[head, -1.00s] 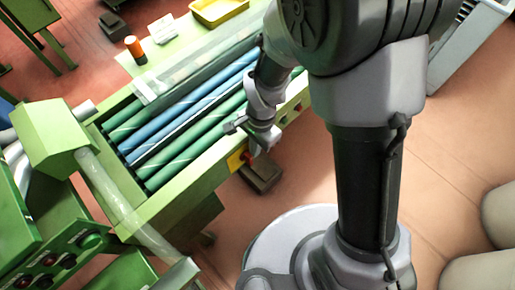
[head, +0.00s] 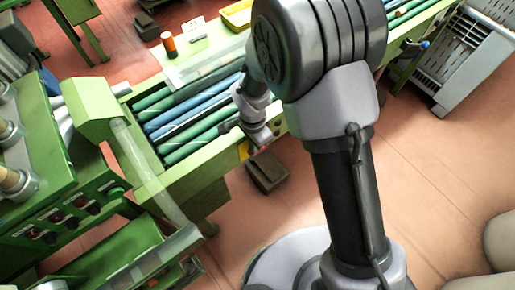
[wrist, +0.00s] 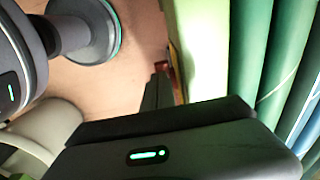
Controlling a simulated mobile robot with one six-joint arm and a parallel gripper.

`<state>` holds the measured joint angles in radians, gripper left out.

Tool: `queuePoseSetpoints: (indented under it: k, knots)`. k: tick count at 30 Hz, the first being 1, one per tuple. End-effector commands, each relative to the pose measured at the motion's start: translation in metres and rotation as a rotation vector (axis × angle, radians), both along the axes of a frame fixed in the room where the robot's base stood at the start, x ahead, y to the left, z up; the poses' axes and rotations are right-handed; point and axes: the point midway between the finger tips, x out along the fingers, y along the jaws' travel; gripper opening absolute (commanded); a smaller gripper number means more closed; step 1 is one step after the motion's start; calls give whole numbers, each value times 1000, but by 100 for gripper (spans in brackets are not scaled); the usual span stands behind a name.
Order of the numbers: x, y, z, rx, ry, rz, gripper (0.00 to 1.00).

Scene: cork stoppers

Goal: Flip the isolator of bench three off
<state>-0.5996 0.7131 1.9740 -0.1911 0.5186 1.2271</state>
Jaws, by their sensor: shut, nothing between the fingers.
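A yellow plate (head: 244,150), probably the isolator's, is on the front side of the green bench (head: 190,182) that carries green and blue tubes. My gripper and wrist cover part of it, so I cannot make out its lever or its position. My gripper (head: 260,139) is shut and empty, close to the plate at the bench's front edge. In the wrist view, the dark fingers (wrist: 157,88) reach up beside the bench. A small red and yellow part (wrist: 171,75) shows just right of their tips; I cannot tell whether they touch.
A dark box (head: 267,173) lies on the floor below the plate. A green control panel (head: 72,215) with several buttons stands at the left. An orange cylinder (head: 168,43) and a yellow tray (head: 236,16) are on the bench's far side.

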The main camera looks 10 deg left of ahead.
Motion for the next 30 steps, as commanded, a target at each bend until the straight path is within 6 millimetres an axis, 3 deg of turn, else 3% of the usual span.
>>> queuePoseSetpoints:
  k: [26,30]
  knots:
    - [-1,-1,16,1,2,0,0]
    - [3,-3,28,1,1,-2,0]
